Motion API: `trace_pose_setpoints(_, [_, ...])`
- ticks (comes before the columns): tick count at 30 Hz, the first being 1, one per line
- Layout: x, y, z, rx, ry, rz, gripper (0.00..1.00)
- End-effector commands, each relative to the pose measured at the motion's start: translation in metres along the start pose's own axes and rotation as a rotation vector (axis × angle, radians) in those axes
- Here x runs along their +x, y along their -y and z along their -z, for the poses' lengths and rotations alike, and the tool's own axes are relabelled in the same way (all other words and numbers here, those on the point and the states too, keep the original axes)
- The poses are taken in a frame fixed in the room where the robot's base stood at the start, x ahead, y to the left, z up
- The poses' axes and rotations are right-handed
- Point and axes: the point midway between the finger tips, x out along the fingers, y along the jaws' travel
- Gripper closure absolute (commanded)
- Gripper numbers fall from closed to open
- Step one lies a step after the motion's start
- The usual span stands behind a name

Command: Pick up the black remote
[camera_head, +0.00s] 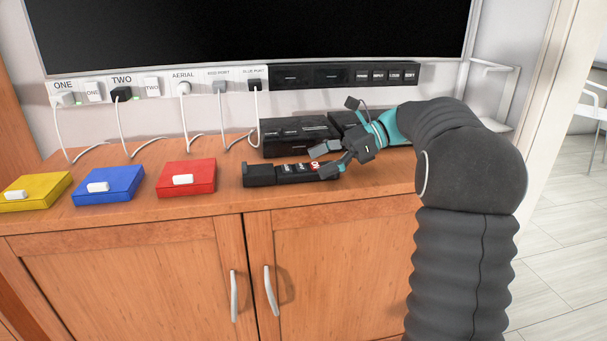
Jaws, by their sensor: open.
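The black remote (262,174) lies flat on the wooden cabinet top, to the right of the red box. It has a few buttons, one of them red, near its right end. My gripper (321,162) is at the remote's right end, with its fingers spread apart. One finger reaches over the remote near the red button and another is at its near right edge. The fingers hide part of the remote's right end. I cannot tell whether they touch it.
Black boxes (298,131) stand just behind the remote. Red (187,189), blue (108,196) and yellow (35,202) boxes sit to the left. Cables hang from the wall sockets (150,87) below a large black screen (250,25). Cabinet doors (130,280) are below.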

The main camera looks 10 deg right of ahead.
Motion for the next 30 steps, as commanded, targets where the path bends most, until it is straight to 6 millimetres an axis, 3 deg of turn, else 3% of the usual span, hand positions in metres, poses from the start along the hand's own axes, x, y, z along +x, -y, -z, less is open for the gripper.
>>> trace_pose_setpoints(8, [0.038, -0.002, -0.007, -0.001, -0.001, -0.003, 0.12])
trace_pose_setpoints(16, [0.042, -0.002, -0.007, -0.001, -0.001, 0.000, 0.12])
trace_pose_setpoints(24, [0.042, -0.002, -0.007, -0.001, -0.001, 0.000, 0.80])
trace_pose_setpoints(30, [0.042, -0.002, -0.008, -0.001, -0.001, 0.000, 0.82])
